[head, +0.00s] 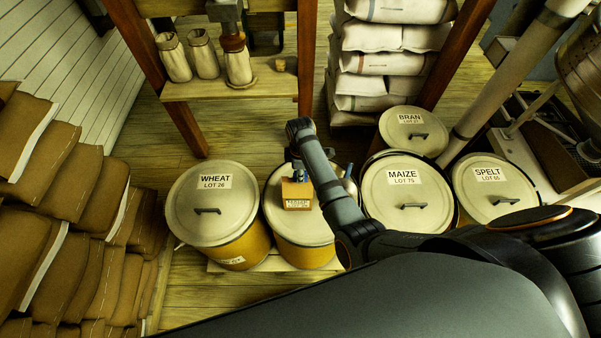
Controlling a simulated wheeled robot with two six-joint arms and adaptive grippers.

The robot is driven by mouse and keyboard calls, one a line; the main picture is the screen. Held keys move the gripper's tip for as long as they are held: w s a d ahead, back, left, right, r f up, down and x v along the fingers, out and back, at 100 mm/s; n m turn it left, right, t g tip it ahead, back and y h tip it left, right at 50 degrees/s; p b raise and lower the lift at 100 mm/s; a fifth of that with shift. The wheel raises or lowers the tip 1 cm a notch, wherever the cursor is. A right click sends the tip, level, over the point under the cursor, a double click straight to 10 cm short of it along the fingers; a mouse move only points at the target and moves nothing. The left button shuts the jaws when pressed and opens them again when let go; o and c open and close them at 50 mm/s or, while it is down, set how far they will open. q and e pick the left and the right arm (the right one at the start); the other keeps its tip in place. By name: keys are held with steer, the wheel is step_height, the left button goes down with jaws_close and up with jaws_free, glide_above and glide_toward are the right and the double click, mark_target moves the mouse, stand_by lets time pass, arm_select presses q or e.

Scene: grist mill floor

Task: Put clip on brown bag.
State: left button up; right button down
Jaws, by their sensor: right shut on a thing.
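A small brown bag (297,192) with a pale label stands on the lid of the drum (285,228) in the middle. My right gripper (296,168) is over the top of the bag, pointing down. It is shut on a small blue thing, which looks like the clip (295,174), at the bag's top edge. I cannot tell whether the clip grips the bag or only touches it. My right arm hides part of the lid to the right. My left gripper is not in view.
Lidded drums marked wheat (213,205), maize (408,195), spelt (495,188) and bran (412,130) stand around. Brown sacks (75,190) are piled at left, white sacks (380,63) at the back. A wooden shelf (205,90) holds small sacks.

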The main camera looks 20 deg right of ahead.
steer(key=shift+f, duration=0.65)
stand_by(1.1)
steer(key=c, duration=1.1)
jaws_free()
steer(key=shift+o, duration=0.2)
steer(key=shift+r, duration=3.05)
